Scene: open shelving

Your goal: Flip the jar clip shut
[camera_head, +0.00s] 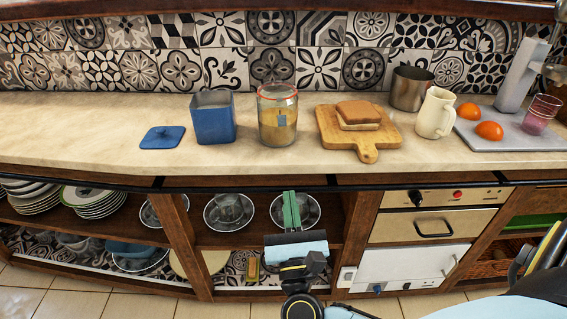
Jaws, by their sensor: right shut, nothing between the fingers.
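A glass jar (278,138) with tan contents stands upright on the counter, left of the cutting board. A red ring runs around its top, and the lid looks down on the rim. A small grey-blue piece (281,121) shows on the jar's front; it may be the clip, but its position is too small to tell. My right gripper (290,194) is below and in front of the counter edge, its green fingers together, pointing up and empty. It is apart from the jar. My left gripper is not in view.
A blue canister (212,124) and its blue lid (162,137) are left of the jar. A cutting board (367,154) with a sandwich (358,113) is to the right, beside a cream pitcher (435,113) and a metal pot (411,88). The counter in front of the jar is clear.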

